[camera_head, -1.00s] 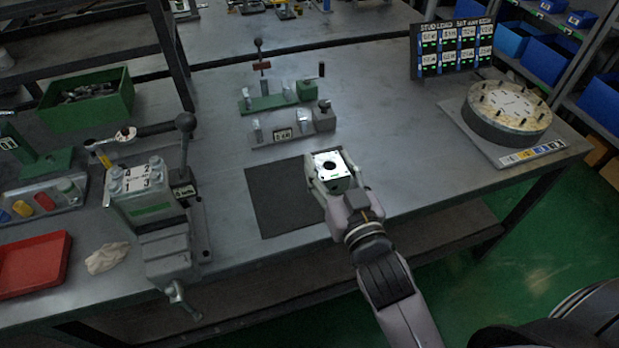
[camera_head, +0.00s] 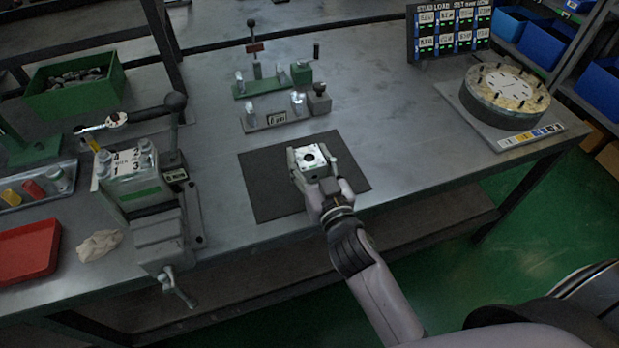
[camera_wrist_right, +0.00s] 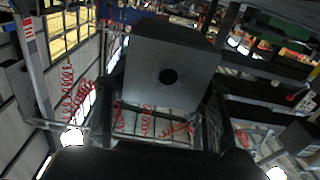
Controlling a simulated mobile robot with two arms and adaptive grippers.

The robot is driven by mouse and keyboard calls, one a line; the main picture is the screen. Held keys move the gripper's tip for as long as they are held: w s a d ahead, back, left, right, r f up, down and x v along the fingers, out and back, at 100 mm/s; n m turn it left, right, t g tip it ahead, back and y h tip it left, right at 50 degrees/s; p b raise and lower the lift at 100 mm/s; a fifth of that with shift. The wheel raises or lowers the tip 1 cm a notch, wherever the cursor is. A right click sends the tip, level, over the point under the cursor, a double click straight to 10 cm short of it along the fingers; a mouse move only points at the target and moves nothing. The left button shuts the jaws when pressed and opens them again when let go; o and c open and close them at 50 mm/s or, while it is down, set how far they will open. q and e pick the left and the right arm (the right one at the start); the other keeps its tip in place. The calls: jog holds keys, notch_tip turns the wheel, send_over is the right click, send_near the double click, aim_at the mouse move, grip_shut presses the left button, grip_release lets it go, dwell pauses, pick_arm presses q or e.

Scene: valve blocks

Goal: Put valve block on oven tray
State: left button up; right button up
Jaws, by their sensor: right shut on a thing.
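My right gripper (camera_head: 318,168) is shut on a pale square valve block with a dark round hole in its top (camera_head: 309,156). In the head view the block is over the dark mat (camera_head: 262,183); I cannot tell how high above it. In the right wrist view the block (camera_wrist_right: 165,88) fills the upper middle, with a round hole in its near face and the gripper fingers (camera_wrist_right: 165,120) at its two sides. My left gripper is not in view. I cannot make out an oven tray for certain; a red tray (camera_head: 28,252) lies at the far left.
A vise (camera_head: 165,240) with a long lever stands left of the mat. Two small fixtures (camera_head: 270,85) (camera_head: 285,115) stand behind the mat. A round studded plate (camera_head: 503,92) sits at the right. A green bin (camera_head: 75,92) is back left. The bench right of the mat is clear.

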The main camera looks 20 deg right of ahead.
aim_at(310, 177)
notch_tip(310, 177, down, 6)
jog(key=shift+r+b, duration=0.2)
jog(key=shift+b, duration=0.6)
jog(key=o, duration=1.1)
jog(key=shift+f, duration=0.25)
jog(key=o, duration=0.5)
jog(key=shift+c, duration=0.2)
jog(key=shift+r, duration=0.1)
